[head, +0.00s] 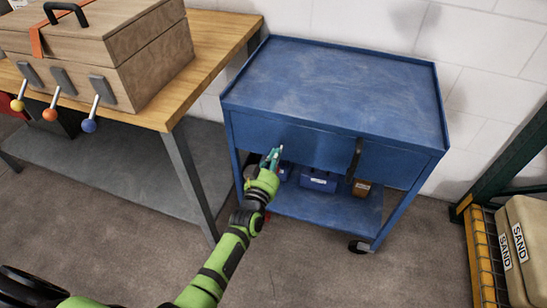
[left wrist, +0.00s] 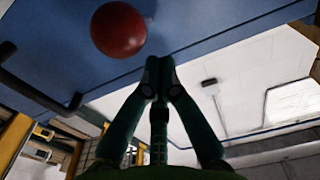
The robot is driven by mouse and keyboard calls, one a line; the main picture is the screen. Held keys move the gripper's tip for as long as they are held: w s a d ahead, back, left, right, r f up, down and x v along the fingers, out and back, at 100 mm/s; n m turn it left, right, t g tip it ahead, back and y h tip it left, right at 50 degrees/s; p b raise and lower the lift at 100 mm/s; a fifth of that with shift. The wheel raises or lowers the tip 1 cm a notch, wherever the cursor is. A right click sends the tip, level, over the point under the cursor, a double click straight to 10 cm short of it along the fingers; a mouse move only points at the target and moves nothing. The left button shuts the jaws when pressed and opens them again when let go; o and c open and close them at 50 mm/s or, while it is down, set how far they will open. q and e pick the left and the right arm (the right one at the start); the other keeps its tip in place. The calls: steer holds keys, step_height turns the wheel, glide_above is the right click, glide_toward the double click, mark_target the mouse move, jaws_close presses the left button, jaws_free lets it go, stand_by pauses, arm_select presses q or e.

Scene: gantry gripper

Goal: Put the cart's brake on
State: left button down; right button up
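The blue cart (head: 335,90) stands against the white wall, with a flat top, a front panel and a lower shelf. A dark upright handle (head: 355,160) is on its front. My left gripper (head: 272,157) is in front of the cart's left front side, below the top. Its fingers are together with nothing seen between them. In the left wrist view the fingertips (left wrist: 160,72) meet close to a blue surface (left wrist: 210,28), and a red ball knob (left wrist: 118,29) is up and left of them, apart. The brake cannot be made out clearly in the head view; my arm covers the cart's lower left front. My right gripper is not in view.
A wooden bench (head: 215,50) with a wooden box (head: 110,50) and several ball-ended levers stands left of the cart. Blue boxes (head: 318,180) are on the cart's lower shelf. A rack with sandbags (head: 525,235) is at right. The floor in front is clear.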

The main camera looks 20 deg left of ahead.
arm_select(q)
steer(key=shift+s+r+p, duration=0.15)
steer(key=shift+p, duration=0.3)
steer(key=shift+s+r+p, duration=0.55)
steer(key=shift+s+p, duration=0.25)
steer(key=shift+p, duration=0.2)
steer(key=s+p, duration=0.3)
steer(key=s, duration=0.4)
steer(key=shift+f, duration=0.2)
steer(key=shift+a, duration=0.15)
